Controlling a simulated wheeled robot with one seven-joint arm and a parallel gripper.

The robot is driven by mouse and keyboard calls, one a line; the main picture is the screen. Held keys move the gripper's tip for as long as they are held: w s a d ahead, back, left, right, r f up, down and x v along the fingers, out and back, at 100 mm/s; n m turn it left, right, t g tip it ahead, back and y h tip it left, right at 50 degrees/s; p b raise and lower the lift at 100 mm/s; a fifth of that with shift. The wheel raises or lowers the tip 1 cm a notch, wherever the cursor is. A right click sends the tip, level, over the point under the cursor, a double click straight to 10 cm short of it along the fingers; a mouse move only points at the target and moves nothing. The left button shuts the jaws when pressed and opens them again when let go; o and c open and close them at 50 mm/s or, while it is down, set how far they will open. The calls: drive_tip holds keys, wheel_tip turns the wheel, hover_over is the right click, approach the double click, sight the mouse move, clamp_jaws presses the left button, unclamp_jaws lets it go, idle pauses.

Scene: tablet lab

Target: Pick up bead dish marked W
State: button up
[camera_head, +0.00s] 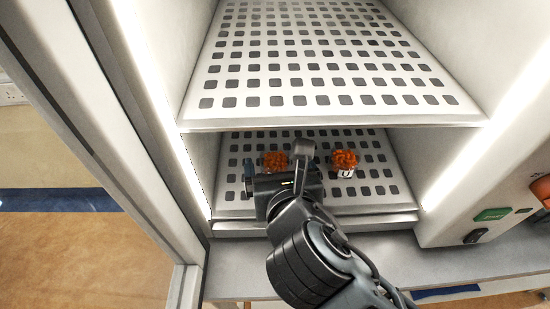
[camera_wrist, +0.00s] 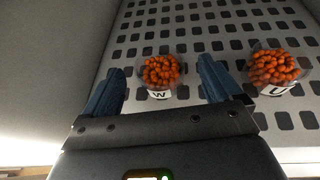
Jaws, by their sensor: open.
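The bead dish marked W (camera_wrist: 161,74) is a small clear dish heaped with orange beads, with a white W label on its front. It stands on the perforated lower shelf. In the wrist view it lies ahead of my gripper (camera_wrist: 158,84), between the lines of the two open fingers and apart from both. In the head view the dish (camera_head: 274,160) shows left of my gripper, its label hidden behind my wrist. My gripper's fingers are mostly hidden in the head view. A similar dish marked U (camera_wrist: 275,70) stands to the right; it also shows in the head view (camera_head: 344,161).
The perforated upper shelf (camera_head: 318,88) hangs empty above my gripper. The chamber's left wall (camera_wrist: 62,50) is close to my left finger. An open door frame (camera_head: 150,150) stands at the left. A control panel with a green button (camera_head: 492,214) is at the right.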

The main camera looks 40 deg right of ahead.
sight(276, 161)
drive_tip(key=x, duration=0.3)
drive_tip(key=shift+w+d, duration=0.1)
drive_tip(key=shift+w, duration=0.05)
drive_tip(key=c, duration=1.1)
